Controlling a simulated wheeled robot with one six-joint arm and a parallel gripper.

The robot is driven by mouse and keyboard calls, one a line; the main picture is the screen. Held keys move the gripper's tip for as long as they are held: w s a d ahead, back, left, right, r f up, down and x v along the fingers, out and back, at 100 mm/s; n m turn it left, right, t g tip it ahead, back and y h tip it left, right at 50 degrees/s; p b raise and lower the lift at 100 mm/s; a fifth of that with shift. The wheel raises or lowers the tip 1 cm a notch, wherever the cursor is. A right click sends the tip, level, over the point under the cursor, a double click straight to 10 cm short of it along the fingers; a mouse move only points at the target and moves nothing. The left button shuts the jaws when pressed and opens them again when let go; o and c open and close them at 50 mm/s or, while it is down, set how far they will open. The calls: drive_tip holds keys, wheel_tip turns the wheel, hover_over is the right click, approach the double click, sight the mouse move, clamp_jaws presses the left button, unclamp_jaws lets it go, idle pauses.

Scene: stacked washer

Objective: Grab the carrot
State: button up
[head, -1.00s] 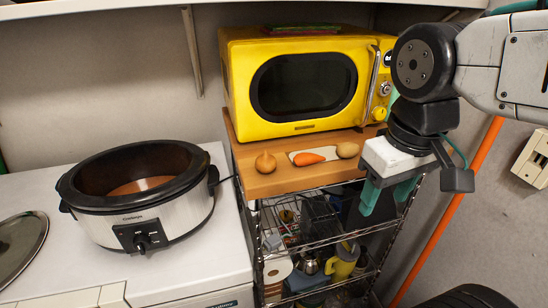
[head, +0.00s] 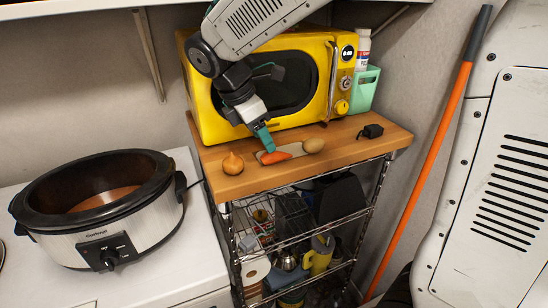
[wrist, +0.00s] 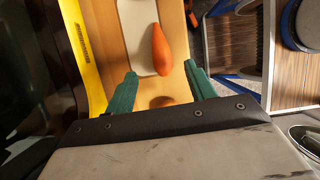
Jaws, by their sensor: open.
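The orange carrot (head: 276,157) lies on a white board (head: 291,149) on the wooden shelf top in front of the yellow microwave. In the wrist view the carrot (wrist: 161,50) lies on the white board (wrist: 139,20), ahead of my fingers and between their lines. My gripper (head: 268,148) points down just above and behind the carrot in the head view. In the wrist view my gripper (wrist: 161,82) has its green fingers spread apart with nothing held. Whether a finger touches the carrot cannot be told.
An onion (head: 232,163) sits left of the carrot and a potato (head: 314,145) right of it. The yellow microwave (head: 205,100) stands close behind. A small black object (head: 371,131) lies at right. A slow cooker (head: 150,215) stands at left.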

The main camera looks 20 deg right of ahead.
sight(277, 156)
drive_tip(key=x, duration=0.5)
drive_tip(key=shift+s+d+f, duration=0.15)
drive_tip(key=shift+d+f, duration=0.1)
drive_tip(key=shift+f, duration=0.05)
drive_tip(key=c, duration=1.1)
